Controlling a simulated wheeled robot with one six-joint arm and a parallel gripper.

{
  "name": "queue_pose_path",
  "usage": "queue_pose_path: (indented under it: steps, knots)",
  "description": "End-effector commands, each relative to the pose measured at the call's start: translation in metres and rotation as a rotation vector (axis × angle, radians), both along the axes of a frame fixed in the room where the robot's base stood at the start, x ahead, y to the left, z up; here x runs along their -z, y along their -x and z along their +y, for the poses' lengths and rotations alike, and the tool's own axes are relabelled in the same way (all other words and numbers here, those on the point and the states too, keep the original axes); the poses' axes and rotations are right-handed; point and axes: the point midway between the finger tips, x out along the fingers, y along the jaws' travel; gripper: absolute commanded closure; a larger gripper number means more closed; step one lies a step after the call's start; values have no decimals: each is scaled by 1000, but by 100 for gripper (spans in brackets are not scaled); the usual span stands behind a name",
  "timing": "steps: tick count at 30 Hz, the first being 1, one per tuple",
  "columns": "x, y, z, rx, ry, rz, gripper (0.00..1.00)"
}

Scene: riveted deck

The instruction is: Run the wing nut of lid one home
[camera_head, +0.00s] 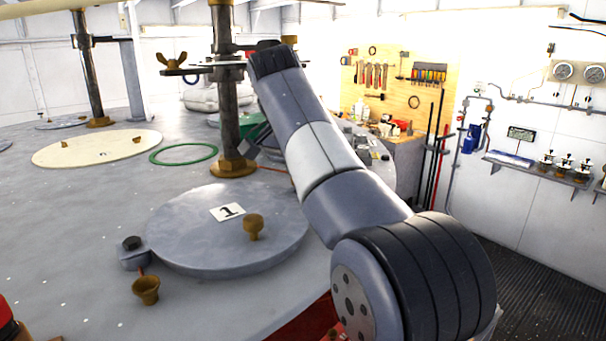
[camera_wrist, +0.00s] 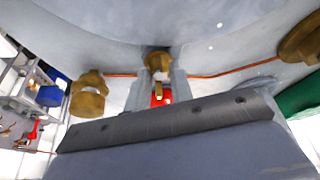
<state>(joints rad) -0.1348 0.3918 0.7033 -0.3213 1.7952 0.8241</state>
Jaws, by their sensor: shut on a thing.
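Lid one (camera_head: 200,245) is a grey round plate with a white "1" label and a brass knob (camera_head: 253,227), lying on the deck at the centre of the head view. In the wrist view, my gripper (camera_wrist: 158,75) is shut on a small brass piece, apparently the wing nut (camera_wrist: 157,60), under a curved grey edge. A red part shows between the fingers below it. In the head view my arm hides the fingers and the held piece. How far the nut is threaded cannot be told.
A brass cup-like fitting (camera_head: 146,289) stands by the lid's near left edge. A dark post (camera_head: 224,110) rises behind the lid, with a brass wing nut (camera_head: 173,60) on its crossbar. A green ring (camera_head: 183,154) and a cream lid (camera_head: 75,150) lie further back.

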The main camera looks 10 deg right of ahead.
Motion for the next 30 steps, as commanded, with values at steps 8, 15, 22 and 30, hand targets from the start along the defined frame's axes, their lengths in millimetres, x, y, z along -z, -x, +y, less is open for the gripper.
queue_pose_path:
  steps: [8,15,22,30]
  knots:
    - [-1,0,0,-1,0,-4,57]
    - [-1,0,0,-1,0,-3,57]
    - [-16,3,5,-2,0,-4,57]
    - [-46,19,21,-6,-1,-5,57]
